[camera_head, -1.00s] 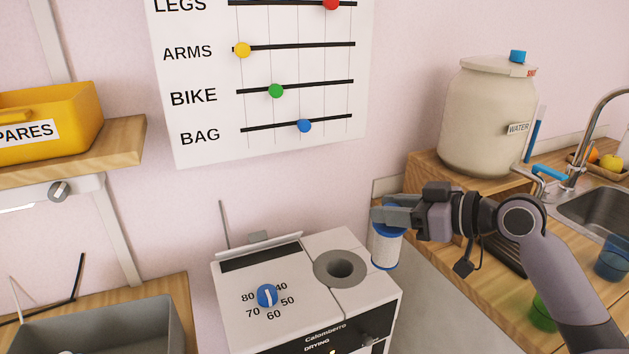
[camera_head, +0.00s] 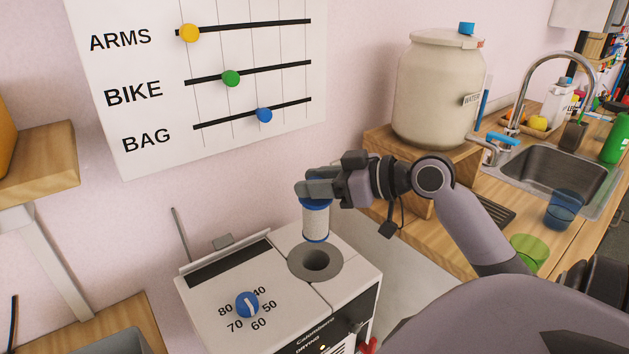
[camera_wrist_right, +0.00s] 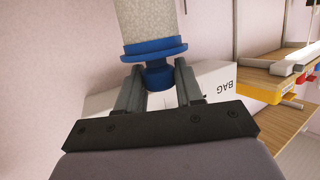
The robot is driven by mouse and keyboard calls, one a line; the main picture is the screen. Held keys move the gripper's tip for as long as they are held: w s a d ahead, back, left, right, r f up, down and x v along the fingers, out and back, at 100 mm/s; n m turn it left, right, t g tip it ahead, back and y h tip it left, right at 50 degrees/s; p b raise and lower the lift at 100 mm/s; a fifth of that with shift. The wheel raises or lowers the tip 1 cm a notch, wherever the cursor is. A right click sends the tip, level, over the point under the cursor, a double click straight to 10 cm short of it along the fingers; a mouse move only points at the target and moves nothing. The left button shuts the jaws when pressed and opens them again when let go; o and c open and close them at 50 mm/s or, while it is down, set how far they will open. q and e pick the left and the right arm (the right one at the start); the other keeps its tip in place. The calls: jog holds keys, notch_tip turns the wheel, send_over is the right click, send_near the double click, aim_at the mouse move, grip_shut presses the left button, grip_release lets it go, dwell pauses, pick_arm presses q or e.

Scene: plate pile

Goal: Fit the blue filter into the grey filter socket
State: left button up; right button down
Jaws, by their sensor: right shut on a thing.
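The blue filter (camera_head: 316,222) has a pale cylindrical body with blue ends. My right gripper (camera_head: 314,188) is shut on its upper blue end and holds it roughly upright. In the right wrist view the fingers (camera_wrist_right: 158,88) grip a blue knob beside the filter's blue flange (camera_wrist_right: 154,50). The grey filter socket (camera_head: 315,262) is a round ring with a dark hole in the top of the white machine. The filter's lower end appears above the socket's back edge; the exact gap cannot be told. My left gripper is not in view.
The white machine (camera_head: 215,302) has a blue dial (camera_head: 247,304) left of the socket. A water jar (camera_head: 436,95) stands on a wooden box at the right. Beyond are a sink (camera_head: 560,170), a blue cup (camera_head: 565,208) and a green cup (camera_head: 528,250).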

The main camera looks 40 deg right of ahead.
aim_at(317, 239)
jog(key=shift+f+b, duration=2.15)
jog(key=shift+f, duration=0.75)
jog(key=shift+p, duration=0.35)
jog(key=shift+f+b, duration=2.15)
jog(key=shift+f, duration=0.65)
jog(key=shift+f+b, duration=0.65)
jog(key=shift+f, duration=0.15)
jog(key=c, duration=0.6)
grip_release()
jog(key=shift+c, duration=0.2)
jog(key=shift+s, duration=0.1)
